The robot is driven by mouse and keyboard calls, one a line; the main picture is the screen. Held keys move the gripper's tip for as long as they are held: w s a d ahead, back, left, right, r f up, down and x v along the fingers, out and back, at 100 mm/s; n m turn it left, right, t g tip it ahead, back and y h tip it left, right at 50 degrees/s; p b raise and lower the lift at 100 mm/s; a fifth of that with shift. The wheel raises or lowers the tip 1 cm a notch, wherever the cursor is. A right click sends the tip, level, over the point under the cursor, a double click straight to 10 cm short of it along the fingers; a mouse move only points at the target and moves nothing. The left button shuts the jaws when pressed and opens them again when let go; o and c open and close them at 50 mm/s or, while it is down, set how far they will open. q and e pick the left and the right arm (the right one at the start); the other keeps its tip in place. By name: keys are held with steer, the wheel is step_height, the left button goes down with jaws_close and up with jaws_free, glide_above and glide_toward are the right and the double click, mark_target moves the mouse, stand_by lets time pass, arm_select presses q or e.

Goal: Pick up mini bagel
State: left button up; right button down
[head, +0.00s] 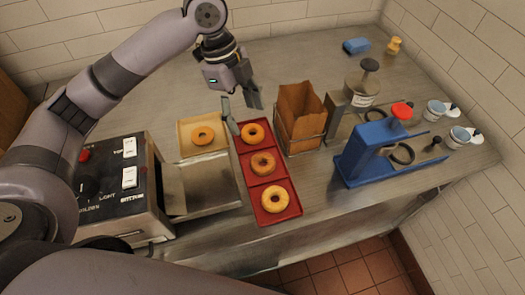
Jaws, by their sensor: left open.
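Several mini bagels lie on the counter's trays. On the red tray (288,210), which has three compartments, a golden bagel (253,133) lies in the far one, a browner bagel (263,163) in the middle one, and a pale-topped bagel (274,199) in the near one. Another bagel (203,135) lies in a tan tray (184,148) to the left. My left gripper (244,118) is open and points down at the far end of the red tray, its fingers near the far bagel. The fingers do not visibly hold anything. My right gripper is not in view.
A black and steel machine (118,185) with a red knob stands at left. A brown paper bag (300,112) in a holder stands right of the red tray. A blue press (378,150), a lidded jar (361,88) and cups (436,109) stand farther right. The counter's back is mostly clear.

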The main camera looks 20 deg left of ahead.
arm_select(q)
steer(key=p, duration=0.2)
glide_above(262, 159)
steer(key=a, duration=0.1)
steer(key=f, duration=1)
steer(key=shift+s+a+f, duration=0.1)
steer(key=shift+s+f, duration=0.25)
steer(key=shift+s, duration=0.05)
steer(key=shift+f+p, duration=0.3)
steer(key=p+x, duration=0.1)
steer(key=x, duration=0.2)
steer(key=shift+d+f, duration=0.25)
steer(key=shift+f, duration=0.45)
steer(key=c, duration=0.7)
